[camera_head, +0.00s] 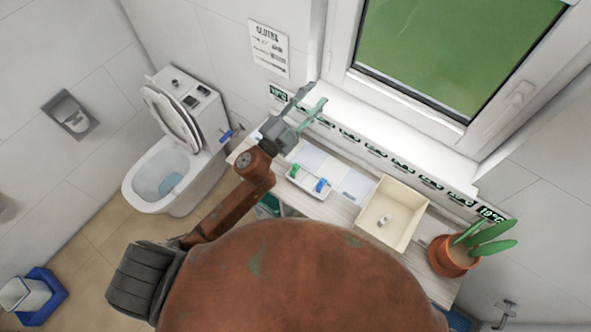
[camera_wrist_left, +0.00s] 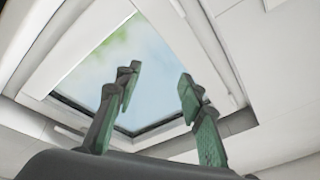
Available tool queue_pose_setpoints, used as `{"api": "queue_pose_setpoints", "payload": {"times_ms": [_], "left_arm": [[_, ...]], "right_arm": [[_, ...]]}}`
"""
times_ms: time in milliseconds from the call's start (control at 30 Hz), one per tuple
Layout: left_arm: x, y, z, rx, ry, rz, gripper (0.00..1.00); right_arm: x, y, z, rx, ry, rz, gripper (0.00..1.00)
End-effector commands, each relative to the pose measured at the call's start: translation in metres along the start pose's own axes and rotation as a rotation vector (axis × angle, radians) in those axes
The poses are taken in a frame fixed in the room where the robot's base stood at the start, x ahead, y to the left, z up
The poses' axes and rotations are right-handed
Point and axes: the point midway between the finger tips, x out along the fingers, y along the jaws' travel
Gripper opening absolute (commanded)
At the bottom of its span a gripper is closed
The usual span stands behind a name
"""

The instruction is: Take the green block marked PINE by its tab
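A small green block (camera_head: 294,170) stands at the left of a white tray (camera_head: 310,187) on the cart. I cannot read any marking on it, and its tab is too small to make out. My left gripper (camera_head: 309,103) is open and empty, raised above the back left of the cart, beyond the green block. In the left wrist view its two fingers (camera_wrist_left: 158,95) are apart, pointing up at the window, with nothing between them. My right gripper is not in view.
A cream open box (camera_head: 419,207) holding a small pale item (camera_head: 384,220) stands right of the tray. A potted plant (camera_head: 452,256) is at the right end. The window sill (camera_head: 380,128) runs behind, and a toilet (camera_head: 165,172) stands left.

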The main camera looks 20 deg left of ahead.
Motion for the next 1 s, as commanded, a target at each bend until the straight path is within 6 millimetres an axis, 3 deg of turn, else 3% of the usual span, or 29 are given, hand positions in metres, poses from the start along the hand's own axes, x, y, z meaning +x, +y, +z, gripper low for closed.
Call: {"api": "queue_pose_setpoints", "payload": {"times_ms": [33, 133, 200, 300, 367, 433, 500, 567, 600, 700, 833, 1000], "left_arm": [[0.015, 0.013, -0.044, 0.088, 0.151, 0.053, 0.36], [0.019, 0.062, -0.119, 0.270, 0.442, 0.203, 0.36], [0.007, 0.105, -0.151, 0.401, 0.621, 0.340, 0.36], [-0.024, 0.169, -0.162, 0.596, 0.830, 0.580, 0.36], [-0.045, 0.202, -0.148, 0.716, 0.922, 0.748, 0.36], [-0.070, 0.230, -0.113, 0.856, 0.991, 0.962, 0.36], [-0.092, 0.242, -0.066, 0.985, 1.012, 1.183, 0.36], [-0.106, 0.239, -0.024, 1.082, 0.997, 1.362, 0.36], [-0.113, 0.232, 0.003, 1.137, 0.971, 1.475, 0.36], [-0.125, 0.206, 0.058, 1.242, 0.883, 1.705, 0.36], [-0.134, 0.174, 0.099, 1.310, 0.776, 1.890, 0.36], [-0.140, 0.167, 0.118, 1.329, 0.728, 1.964, 0.36]], "right_arm": [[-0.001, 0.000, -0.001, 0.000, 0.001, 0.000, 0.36], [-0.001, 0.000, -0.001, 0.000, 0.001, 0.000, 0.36], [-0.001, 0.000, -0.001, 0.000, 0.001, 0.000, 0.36], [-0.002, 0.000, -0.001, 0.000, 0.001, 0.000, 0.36], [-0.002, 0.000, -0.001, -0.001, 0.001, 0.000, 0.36], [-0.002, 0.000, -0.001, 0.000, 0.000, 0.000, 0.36], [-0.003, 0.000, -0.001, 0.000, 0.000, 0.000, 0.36], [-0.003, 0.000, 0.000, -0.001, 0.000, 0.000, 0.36], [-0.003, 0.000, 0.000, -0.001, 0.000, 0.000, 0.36], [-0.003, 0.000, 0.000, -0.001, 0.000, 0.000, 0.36], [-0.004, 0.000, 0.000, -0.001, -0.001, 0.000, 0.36], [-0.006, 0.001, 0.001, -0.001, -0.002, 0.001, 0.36]]}}
